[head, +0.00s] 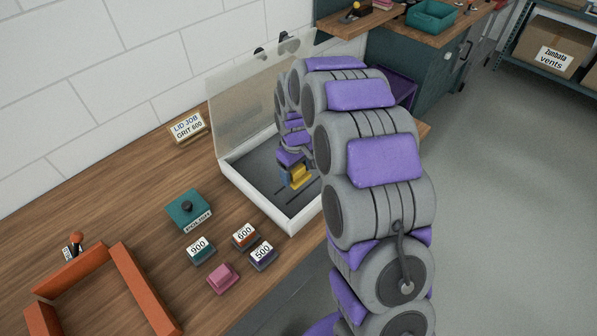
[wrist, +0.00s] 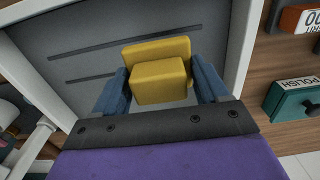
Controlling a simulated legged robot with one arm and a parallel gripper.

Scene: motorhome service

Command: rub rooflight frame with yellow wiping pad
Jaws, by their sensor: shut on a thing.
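The yellow wiping pad (wrist: 158,82) is between the two blue fingers of my gripper (wrist: 160,88) in the wrist view. My gripper is shut on it. The pad also shows in the head view (head: 299,177), low inside the rooflight frame (head: 262,211). The frame is a white, open tray-like surround with a dark grey inside, and its translucent lid stands raised at the back. In the wrist view, the white frame edge (wrist: 240,50) runs along the right of the pad. Whether the pad touches the grey surface is unclear. My arm hides the frame's right part.
A teal polish block (head: 187,210), several numbered blocks (head: 244,236) and a pink block (head: 223,279) sit left of the frame. An orange frame (head: 143,288) lies at lower left.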

